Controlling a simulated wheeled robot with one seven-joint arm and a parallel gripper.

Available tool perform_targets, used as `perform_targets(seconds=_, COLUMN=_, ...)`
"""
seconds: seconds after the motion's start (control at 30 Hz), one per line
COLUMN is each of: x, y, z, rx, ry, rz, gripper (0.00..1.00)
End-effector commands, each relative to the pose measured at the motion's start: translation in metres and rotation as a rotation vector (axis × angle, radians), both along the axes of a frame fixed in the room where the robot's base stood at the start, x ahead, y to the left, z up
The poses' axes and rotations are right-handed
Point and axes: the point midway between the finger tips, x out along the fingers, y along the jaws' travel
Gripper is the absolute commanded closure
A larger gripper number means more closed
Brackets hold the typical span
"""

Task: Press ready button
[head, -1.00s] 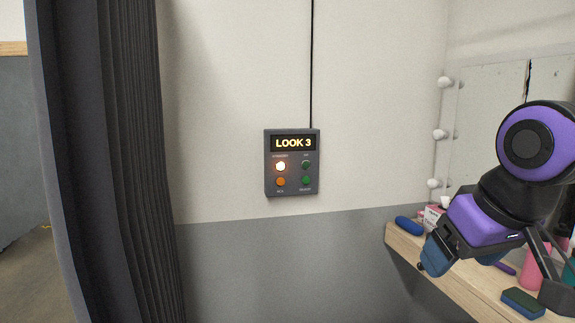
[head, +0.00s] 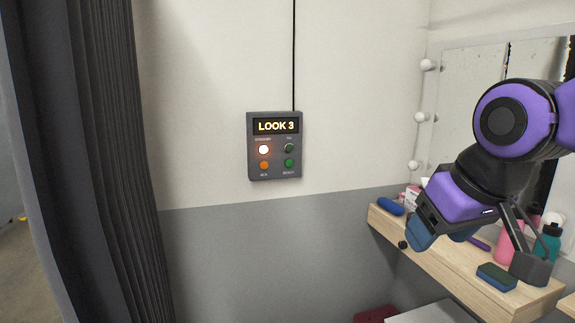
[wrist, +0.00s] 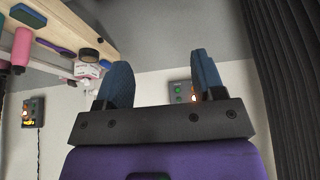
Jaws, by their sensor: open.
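A grey cue panel (head: 251,160) hangs on the wall, with a display reading LOOK 3. The ready button (head: 289,163) is the green one at bottom right and looks unlit. My gripper (head: 442,238) is open and empty, well right of the panel, over the shelf area. In the wrist view, my gripper (wrist: 161,75) shows two spread blue fingers. The panel (wrist: 181,92) appears there upside down, partly hidden by the right finger.
A dark curtain (head: 90,180) hangs at left. A wooden shelf (head: 425,255) at right holds a blue item, a pink bottle, a teal bottle and a sponge (head: 497,277). A bulb-edged mirror (head: 465,100) stands behind. The wall before the panel is clear.

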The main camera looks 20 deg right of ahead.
Motion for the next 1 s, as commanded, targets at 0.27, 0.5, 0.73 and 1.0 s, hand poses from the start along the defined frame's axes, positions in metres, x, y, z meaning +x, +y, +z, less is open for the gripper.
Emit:
perform_targets(seconds=0.27, x=0.0, y=0.0, z=0.0, rx=0.0, ry=0.0, rz=0.0, gripper=1.0)
perform_targets(seconds=0.5, x=0.0, y=0.0, z=0.0, rx=0.0, ry=0.0, rz=0.0, gripper=1.0)
perform_targets(seconds=0.73, x=0.0, y=0.0, z=0.0, rx=0.0, ry=0.0, rz=0.0, gripper=1.0)
perform_targets(seconds=1.0, x=0.0, y=0.0, z=0.0, rx=0.0, ry=0.0, rz=0.0, gripper=1.0)
